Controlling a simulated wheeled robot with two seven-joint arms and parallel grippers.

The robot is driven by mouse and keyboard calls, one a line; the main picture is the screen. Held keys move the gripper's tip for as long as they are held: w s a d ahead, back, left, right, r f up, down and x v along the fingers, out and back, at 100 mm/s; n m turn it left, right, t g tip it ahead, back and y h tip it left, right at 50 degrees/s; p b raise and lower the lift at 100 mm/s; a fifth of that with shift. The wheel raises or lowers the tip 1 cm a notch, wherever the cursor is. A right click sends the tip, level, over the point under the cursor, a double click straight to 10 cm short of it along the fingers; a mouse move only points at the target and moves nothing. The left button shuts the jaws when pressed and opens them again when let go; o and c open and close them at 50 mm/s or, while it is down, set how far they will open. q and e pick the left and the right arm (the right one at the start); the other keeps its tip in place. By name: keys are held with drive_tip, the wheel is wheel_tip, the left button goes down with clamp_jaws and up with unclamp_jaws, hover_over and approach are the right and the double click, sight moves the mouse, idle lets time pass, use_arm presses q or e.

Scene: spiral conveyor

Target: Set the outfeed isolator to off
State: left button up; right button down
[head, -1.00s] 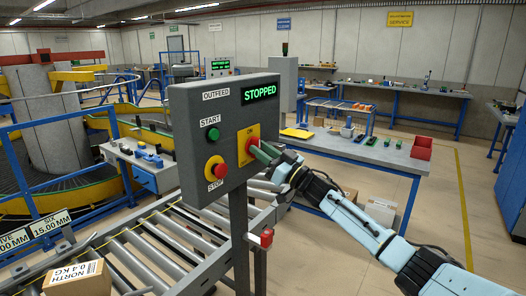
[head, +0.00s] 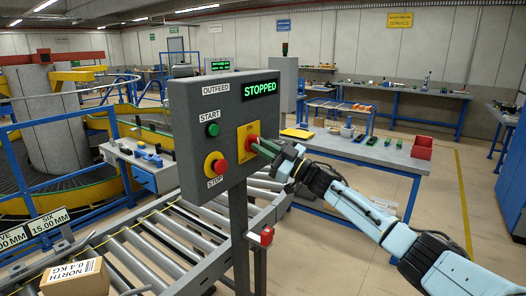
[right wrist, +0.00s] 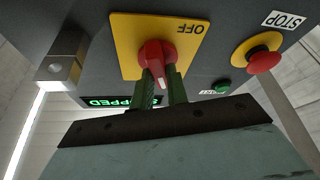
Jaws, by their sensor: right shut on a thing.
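The outfeed isolator is a red rotary handle (head: 253,141) on a yellow plate (head: 242,152), on the right part of the grey OUTFEED panel (head: 208,140). In the right wrist view the plate (right wrist: 125,40) appears upside down, with OFF at its top edge. The red handle (right wrist: 154,56) there has a white mark on its end, pointing away from the OFF word. My right gripper (head: 265,148) is at the handle, its green fingers shut on it; they also show in the wrist view (right wrist: 165,88). My left gripper is not in view.
The panel also carries a green START button (head: 212,130), a red STOP button (head: 218,167) and a display (head: 260,88) reading STOPPED. A red-handled part (head: 266,236) sits low on the post. A roller conveyor (head: 170,245) with a carton (head: 78,278) runs below.

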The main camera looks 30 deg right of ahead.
drive_tip(key=shift+d+r+n+g+y+b, duration=0.1)
drive_tip(key=shift+n+g+y, duration=0.2)
drive_tip(key=shift+n+g, duration=1.6)
drive_tip(key=shift+a+n+g+y+b, duration=0.15)
drive_tip(key=shift+n+g+y, duration=0.15)
drive_tip(key=shift+n, duration=3.35)
drive_tip(key=shift+d+r+n+g+y+b, duration=0.25)
drive_tip(key=shift+n+g, duration=0.75)
drive_tip(key=shift+n, duration=1.75)
drive_tip(key=shift+a+f, duration=0.1)
drive_tip(key=shift+f, duration=0.1)
drive_tip(key=c, duration=1.4)
unclamp_jaws()
